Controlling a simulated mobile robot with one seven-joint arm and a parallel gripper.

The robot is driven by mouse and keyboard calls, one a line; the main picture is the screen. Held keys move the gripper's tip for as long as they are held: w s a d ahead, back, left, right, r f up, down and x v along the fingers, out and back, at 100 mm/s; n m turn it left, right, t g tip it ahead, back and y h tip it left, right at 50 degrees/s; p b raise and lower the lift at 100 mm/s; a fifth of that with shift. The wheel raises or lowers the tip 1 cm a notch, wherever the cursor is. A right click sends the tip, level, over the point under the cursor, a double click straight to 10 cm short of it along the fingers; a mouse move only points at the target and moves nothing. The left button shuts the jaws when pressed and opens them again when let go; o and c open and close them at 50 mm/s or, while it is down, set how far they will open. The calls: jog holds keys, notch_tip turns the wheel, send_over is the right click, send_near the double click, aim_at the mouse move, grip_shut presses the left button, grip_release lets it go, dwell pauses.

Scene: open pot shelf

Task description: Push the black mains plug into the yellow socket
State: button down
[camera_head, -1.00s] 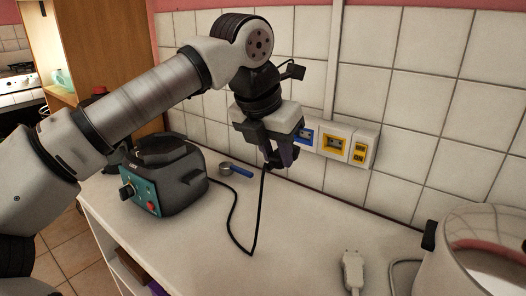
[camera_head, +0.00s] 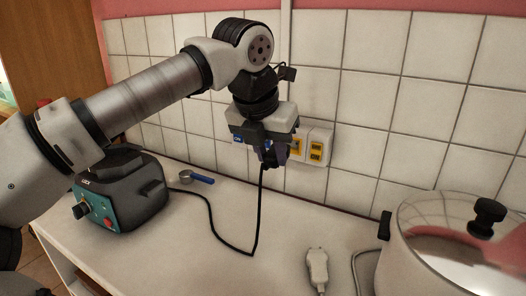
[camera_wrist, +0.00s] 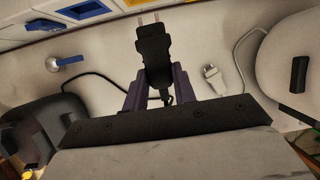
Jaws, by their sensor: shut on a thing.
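My gripper (camera_head: 272,156) is shut on the black mains plug (camera_wrist: 153,48), which shows clearly in the wrist view. The plug's two metal prongs point up the picture toward the wall and are free of any socket. In the head view my gripper hides most of the plug, and its black cable hangs down to the counter. The yellow socket (camera_head: 297,146) is on the wall strip just right of my gripper, partly hidden behind it. In the wrist view its edge (camera_wrist: 135,3) shows at the top, ahead of the prongs.
A dark appliance (camera_head: 120,190), a blue-handled scoop (camera_head: 200,179), a white plug (camera_head: 317,265) and a large pot (camera_head: 440,250) stand on the counter (camera_head: 215,262).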

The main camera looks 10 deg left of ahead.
jog(key=shift+f, duration=0.15)
dwell(0.3)
jog(key=shift+f, duration=0.35)
jog(key=shift+a+r, duration=0.1)
jog(key=shift+w, duration=0.1)
dwell(0.5)
jog(key=shift+w+d+p, duration=0.3)
jog(key=shift+w, duration=0.35)
jog(key=shift+w+d, duration=0.1)
jog(key=shift+w, duration=0.1)
jog(key=shift+w+d+p, duration=0.25)
jog(key=shift+w+p, duration=0.05)
jog(key=shift+w, duration=0.3)
jog(key=shift+w+d+p, duration=0.3)
jog(key=shift+w, duration=0.5)
dwell(0.8)
jog(key=c, duration=1.1)
grip_release()
